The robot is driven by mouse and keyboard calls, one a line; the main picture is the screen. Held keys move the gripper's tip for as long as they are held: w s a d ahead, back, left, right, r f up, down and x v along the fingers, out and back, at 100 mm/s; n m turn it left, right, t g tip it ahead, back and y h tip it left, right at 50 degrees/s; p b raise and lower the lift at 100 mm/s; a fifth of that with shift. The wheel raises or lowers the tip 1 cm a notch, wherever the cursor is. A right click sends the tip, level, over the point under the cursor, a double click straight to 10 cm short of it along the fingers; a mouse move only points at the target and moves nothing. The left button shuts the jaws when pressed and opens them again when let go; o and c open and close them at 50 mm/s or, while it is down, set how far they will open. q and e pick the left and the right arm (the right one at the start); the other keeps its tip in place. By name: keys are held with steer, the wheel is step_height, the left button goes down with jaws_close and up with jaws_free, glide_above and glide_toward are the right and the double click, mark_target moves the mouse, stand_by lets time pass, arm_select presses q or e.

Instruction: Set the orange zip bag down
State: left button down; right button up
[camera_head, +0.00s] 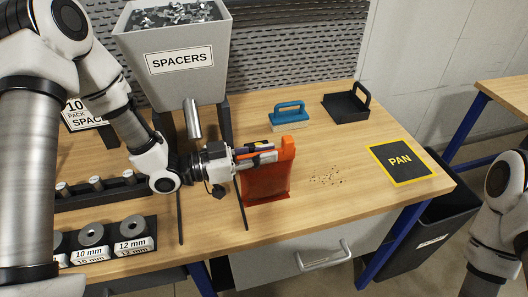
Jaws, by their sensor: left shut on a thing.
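The orange zip bag (267,182) stands upright at the middle of the wooden table, its lower edge at or very near the tabletop near the front edge. My left gripper (262,157) comes in from the left and is shut on the upper part of the bag. The fingers hide part of the bag's top. I cannot tell for certain whether the bag's base touches the table. My right arm shows at the right edge, but its gripper is outside the view.
A spacer hopper (178,62) stands at the back left, with a spacer rack (110,242) at front left. A blue-handled brush (289,115) and a black dustpan (346,106) lie behind.

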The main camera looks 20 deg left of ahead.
arm_select(q)
steer(key=c, duration=1.2)
jaws_free()
steer(key=shift+r, duration=0.1)
steer(key=shift+s+a, duration=0.15)
steer(key=shift+a, duration=0.1)
steer(key=v, duration=0.5)
steer(key=shift+a, duration=0.15)
steer(key=p+v, duration=0.3)
steer(key=v, duration=0.3)
steer(key=shift+s, duration=0.2)
